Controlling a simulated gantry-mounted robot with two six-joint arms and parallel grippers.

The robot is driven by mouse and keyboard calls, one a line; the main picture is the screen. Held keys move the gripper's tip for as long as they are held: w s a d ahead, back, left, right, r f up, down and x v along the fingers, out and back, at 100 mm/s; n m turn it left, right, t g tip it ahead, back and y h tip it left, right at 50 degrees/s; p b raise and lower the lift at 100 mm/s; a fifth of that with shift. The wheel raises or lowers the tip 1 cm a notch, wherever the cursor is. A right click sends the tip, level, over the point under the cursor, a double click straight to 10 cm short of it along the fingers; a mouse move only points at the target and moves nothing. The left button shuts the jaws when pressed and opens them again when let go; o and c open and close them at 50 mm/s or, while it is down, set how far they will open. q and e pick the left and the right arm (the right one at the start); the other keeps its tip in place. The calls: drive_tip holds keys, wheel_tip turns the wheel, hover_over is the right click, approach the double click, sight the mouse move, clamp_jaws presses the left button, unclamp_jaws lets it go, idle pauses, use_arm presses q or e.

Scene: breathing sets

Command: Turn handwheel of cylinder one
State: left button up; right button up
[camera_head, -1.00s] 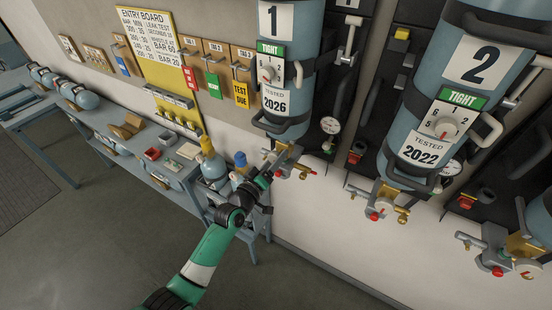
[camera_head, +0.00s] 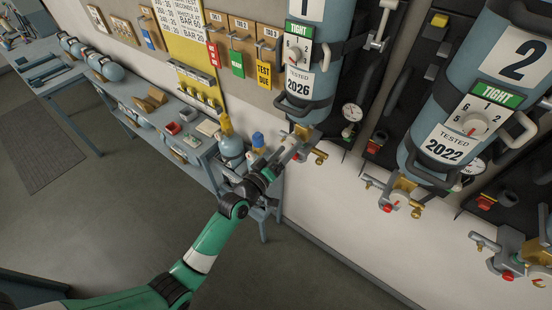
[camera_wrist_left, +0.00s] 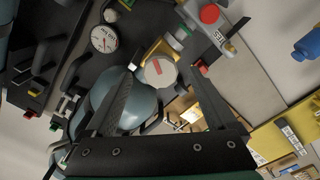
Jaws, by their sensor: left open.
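Cylinder one (camera_head: 301,80) is a blue-grey cylinder, labelled 1 and TESTED 2026, strapped upright to the wall. Its valve hangs at the bottom, partly hidden by my gripper in the head view. In the left wrist view its handwheel (camera_wrist_left: 160,74) is a pale round knob with a red mark, on a brass valve body. My left gripper (camera_head: 288,150) is at this valve. In the left wrist view its dark fingers (camera_wrist_left: 165,72) are spread, one on each side of the handwheel. My right gripper is not in view.
Cylinder two (camera_head: 440,130) hangs to the right with its own valve (camera_head: 397,196). A pressure gauge (camera_head: 352,112) is beside cylinder one. A red-topped fitting (camera_wrist_left: 209,14) is close to the right finger in the wrist view. A bench (camera_head: 190,150) with small bottles stands left.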

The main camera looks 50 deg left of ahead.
use_arm(q)
drive_tip(key=v, duration=0.7)
drive_tip(key=shift+s, duration=0.2)
idle(4.1)
